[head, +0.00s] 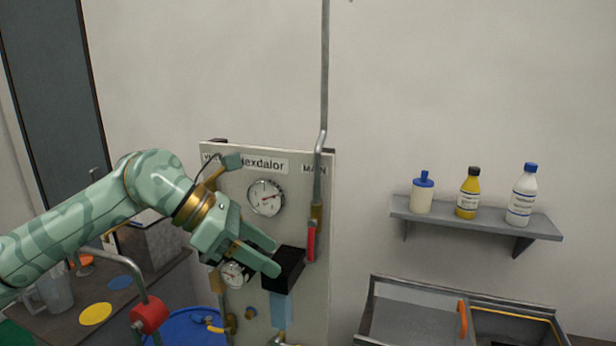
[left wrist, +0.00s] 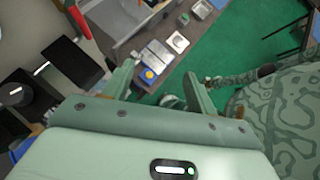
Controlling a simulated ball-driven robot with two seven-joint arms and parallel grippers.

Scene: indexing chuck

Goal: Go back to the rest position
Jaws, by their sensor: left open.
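My left gripper (head: 277,256) is open in front of the pale wall panel (head: 225,170). Its two fingers point right and down, close to a black box (head: 287,270) on the panel. The head view does not settle whether a finger touches the box. In the left wrist view the two fingers (left wrist: 158,82) stand well apart, and I see nothing gripped between them. My right gripper does not show in the head view, and I cannot make it out in the left wrist view.
The panel carries a round gauge (head: 266,198), a lower gauge (head: 234,275) and a red-handled lever (head: 311,241) beside a vertical pipe. A grey shelf (head: 478,222) with bottles is at right, above a metal basin (head: 410,325). A bent pipe with a red knob (head: 149,315) stands below my left arm.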

